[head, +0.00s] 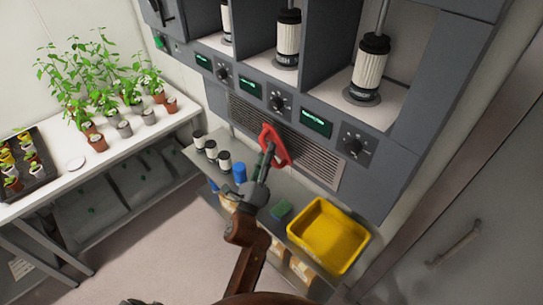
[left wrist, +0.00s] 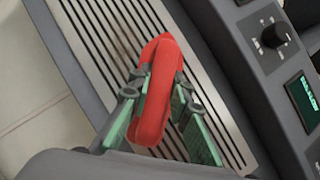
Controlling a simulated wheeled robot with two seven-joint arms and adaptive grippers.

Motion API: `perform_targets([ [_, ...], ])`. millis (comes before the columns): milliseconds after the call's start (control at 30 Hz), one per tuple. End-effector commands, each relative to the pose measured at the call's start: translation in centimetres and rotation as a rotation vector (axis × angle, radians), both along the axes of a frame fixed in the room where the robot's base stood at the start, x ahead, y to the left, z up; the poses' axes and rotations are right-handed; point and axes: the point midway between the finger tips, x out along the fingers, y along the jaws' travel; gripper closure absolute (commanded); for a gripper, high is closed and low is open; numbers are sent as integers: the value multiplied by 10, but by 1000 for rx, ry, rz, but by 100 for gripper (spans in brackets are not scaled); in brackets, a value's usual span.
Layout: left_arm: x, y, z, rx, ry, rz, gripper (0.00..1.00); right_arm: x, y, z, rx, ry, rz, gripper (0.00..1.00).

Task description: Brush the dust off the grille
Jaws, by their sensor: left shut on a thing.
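The grille (head: 318,160) is a slatted panel on the front of the grey chamber unit, below the dials. In the left wrist view its dark slots (left wrist: 95,40) run diagonally, with a faint brownish smudge on the slats near the top. A red brush (head: 276,150) is in front of the grille; its red body (left wrist: 155,95) fills the middle of the left wrist view. My left gripper (head: 266,158) is shut on the brush, its green-padded fingers (left wrist: 158,110) on either side. The bristles are hidden, so contact with the grille cannot be told. My right gripper is not in view.
Below the grille, a shelf holds a yellow tray (head: 318,203), a green sponge-like block (head: 281,211), a blue cylinder (head: 239,173) and several black-and-white cylinders (head: 211,150). Dials (head: 354,146) and small screens sit above the grille. A white plant table (head: 128,148) stands left.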

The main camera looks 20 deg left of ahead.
Motion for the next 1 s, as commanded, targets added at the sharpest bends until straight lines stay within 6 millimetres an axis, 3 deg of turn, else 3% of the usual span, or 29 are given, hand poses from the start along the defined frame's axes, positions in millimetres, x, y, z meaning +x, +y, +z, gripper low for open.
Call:
perform_targets([
  [1000,22,57,-2,5,4,-3,100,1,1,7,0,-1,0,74],
])
